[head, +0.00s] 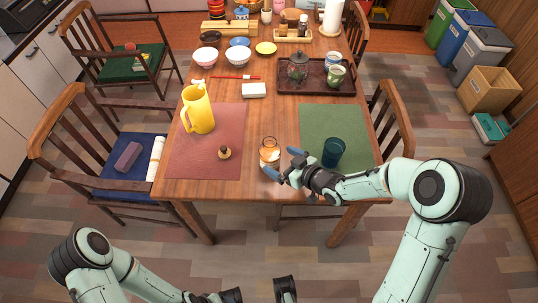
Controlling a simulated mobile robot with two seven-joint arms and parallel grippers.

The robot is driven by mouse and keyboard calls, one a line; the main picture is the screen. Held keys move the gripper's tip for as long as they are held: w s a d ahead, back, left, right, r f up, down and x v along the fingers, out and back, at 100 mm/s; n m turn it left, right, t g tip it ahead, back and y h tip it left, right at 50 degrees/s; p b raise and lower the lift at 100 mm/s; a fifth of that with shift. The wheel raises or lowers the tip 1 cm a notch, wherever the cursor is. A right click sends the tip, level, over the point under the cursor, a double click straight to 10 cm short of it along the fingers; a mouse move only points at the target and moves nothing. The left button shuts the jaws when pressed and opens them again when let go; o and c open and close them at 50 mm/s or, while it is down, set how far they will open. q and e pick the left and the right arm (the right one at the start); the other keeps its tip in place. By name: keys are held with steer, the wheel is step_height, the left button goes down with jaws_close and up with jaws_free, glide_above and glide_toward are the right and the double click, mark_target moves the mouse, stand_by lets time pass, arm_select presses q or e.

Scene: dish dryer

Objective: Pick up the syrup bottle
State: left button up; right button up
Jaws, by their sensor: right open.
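A small clear bottle with amber-orange contents (269,153), which looks like the syrup bottle, stands upright near the table's front edge, between the two placemats. My right gripper (282,163) reaches in from the right at the bottle's right front side. Its blue-tipped fingers are apart, with one tip by the bottle's lower front and the other to its right. Nothing shows clamped between them, and I cannot tell if they touch the bottle. My left arm is low at the bottom left; its gripper's fingers cannot be made out clearly at the bottom edge.
A dark teal cup (333,152) stands close behind my right wrist on the green placemat (330,118). A yellow pitcher (199,112) and small knobbed item (224,152) stand on the red placemat (190,160). A tray (286,90) with jar and cups lies farther back. Chairs flank the table.

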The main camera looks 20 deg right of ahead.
steer(key=x, duration=0.6)
steer(key=shift+w+d+f, duration=0.1)
steer(key=shift+w+f, duration=0.15)
steer(key=shift+f, duration=0.2)
steer(key=shift+r, duration=0.1)
steer(key=c, duration=1.3)
steer(key=shift+r, duration=0.15)
steer(key=shift+r+p, duration=2.65)
steer(key=shift+r, duration=7.15)
